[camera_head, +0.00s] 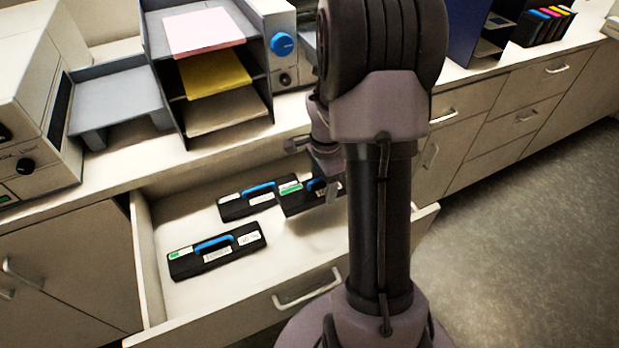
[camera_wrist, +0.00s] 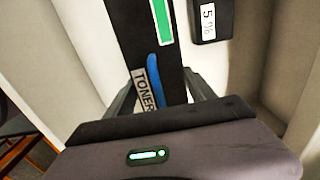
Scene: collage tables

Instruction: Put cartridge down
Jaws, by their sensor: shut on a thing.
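A black toner cartridge (camera_head: 299,198) with a green label is held in my gripper (camera_head: 325,185), over the open drawer (camera_head: 300,250). My arm hides its right part in the head view. In the wrist view the held cartridge (camera_wrist: 143,30) runs between the fingers (camera_wrist: 162,98), with a blue handle and a label reading TONER. I cannot tell whether it touches the drawer floor. A second black cartridge (camera_head: 240,207) with a blue handle lies in the drawer just left of it. A third cartridge (camera_head: 216,256) lies nearer the drawer front.
The drawer walls (camera_head: 145,260) stand around the cartridges. Some drawer floor is bare between the cartridges and the front. A paper tray stack (camera_head: 215,75) and a device with a blue knob (camera_head: 282,44) stand on the counter above. Colored cartridges (camera_head: 545,25) stand far right.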

